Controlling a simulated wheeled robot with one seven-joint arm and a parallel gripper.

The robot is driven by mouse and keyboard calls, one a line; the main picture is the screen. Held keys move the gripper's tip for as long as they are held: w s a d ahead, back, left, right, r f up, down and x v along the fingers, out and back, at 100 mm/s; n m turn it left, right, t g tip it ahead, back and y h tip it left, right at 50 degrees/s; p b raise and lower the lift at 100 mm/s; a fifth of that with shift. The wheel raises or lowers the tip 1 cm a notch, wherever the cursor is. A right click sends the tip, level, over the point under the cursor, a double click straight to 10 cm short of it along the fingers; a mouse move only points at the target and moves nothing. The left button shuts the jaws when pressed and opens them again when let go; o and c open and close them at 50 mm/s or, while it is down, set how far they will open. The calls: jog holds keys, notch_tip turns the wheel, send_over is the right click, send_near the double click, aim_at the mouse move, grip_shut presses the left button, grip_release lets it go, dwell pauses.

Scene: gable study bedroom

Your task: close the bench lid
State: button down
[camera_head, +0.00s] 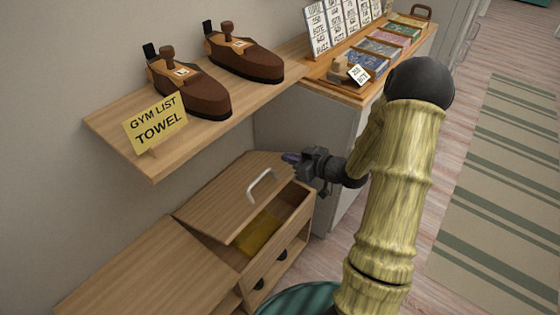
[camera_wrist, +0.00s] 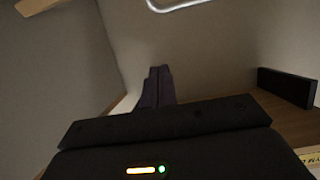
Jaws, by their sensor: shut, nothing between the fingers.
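The bench lid (camera_head: 222,200) is a wooden panel with a pale metal handle (camera_head: 264,186). It stands partly raised and tilted over the open compartment of the wooden bench (camera_head: 297,228). A yellow thing (camera_head: 258,240) shows inside. My gripper (camera_head: 290,158) is shut and empty, at the lid's far right corner beyond the handle. In the wrist view its dark purple fingertips (camera_wrist: 158,72) point at a dim greyish surface, with the handle (camera_wrist: 180,4) at the top edge. I cannot tell whether the fingertips touch the lid.
A wall shelf (camera_head: 150,165) with two brown shoe-like objects (camera_head: 190,85) and a yellow sign (camera_head: 156,124) juts out above the bench. A wooden-topped cabinet (camera_head: 340,88) stands behind my gripper. Another flat bench section (camera_head: 150,275) lies at left. Floor at right is open.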

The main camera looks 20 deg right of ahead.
jog(key=b, duration=0.2)
send_over(273, 170)
jog(key=w+a, duration=0.1)
jog(key=w, duration=0.1)
notch_tip(273, 170, down, 3)
jog(key=f, duration=0.1)
jog(key=s+f, duration=0.1)
jog(key=d+f, duration=0.1)
jog(key=shift+s+b, duration=0.25)
jog(key=shift+b, duration=0.1)
jog(key=shift+s+f, duration=0.15)
jog(key=shift+s, duration=0.05)
jog(key=shift+f, duration=0.1)
